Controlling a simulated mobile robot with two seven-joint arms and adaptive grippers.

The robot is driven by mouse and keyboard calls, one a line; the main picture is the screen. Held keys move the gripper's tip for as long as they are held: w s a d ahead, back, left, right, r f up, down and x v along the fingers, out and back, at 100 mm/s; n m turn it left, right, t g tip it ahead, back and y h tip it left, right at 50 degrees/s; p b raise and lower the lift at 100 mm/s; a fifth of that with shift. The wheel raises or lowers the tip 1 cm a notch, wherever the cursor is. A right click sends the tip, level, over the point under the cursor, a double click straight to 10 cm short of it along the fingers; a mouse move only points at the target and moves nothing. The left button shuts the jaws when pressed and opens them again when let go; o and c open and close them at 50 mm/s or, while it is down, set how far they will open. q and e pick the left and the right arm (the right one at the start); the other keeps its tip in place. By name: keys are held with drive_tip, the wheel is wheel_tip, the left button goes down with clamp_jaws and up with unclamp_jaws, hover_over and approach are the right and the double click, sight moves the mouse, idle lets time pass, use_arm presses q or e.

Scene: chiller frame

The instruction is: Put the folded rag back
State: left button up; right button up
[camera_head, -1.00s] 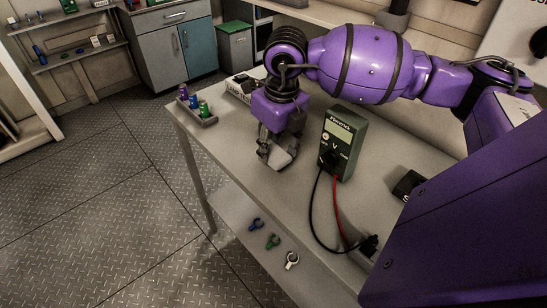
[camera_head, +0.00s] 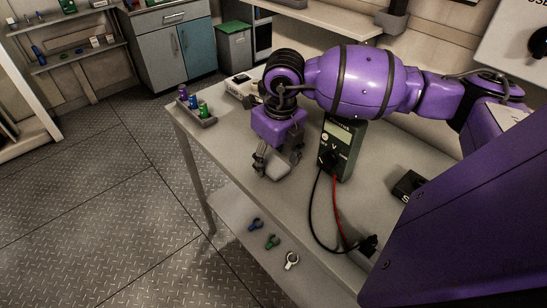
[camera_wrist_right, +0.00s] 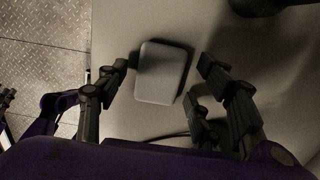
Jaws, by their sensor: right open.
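The folded rag (camera_head: 279,170) is a small pale grey pad lying on the grey workbench (camera_head: 230,143), left of the multimeter. In the right wrist view the rag (camera_wrist_right: 161,74) is a rounded rectangle between my spread fingers, with a gap on each side. My right gripper (camera_head: 277,161) is open, low over the bench, with its fingers either side of the rag; it also shows in the right wrist view (camera_wrist_right: 163,80).
A green multimeter (camera_head: 342,148) with black and red leads stands close right of my gripper. A small rack (camera_head: 209,121) with coloured bottles sits at the bench's left corner. Several clips, one of them green (camera_head: 272,241), lie on the lower shelf. Bench left of the rag is bare.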

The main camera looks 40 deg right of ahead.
sight(277, 166)
wheel_tip(277, 166, up, 12)
drive_tip(key=s, duration=0.1)
drive_tip(key=shift+s, duration=0.25)
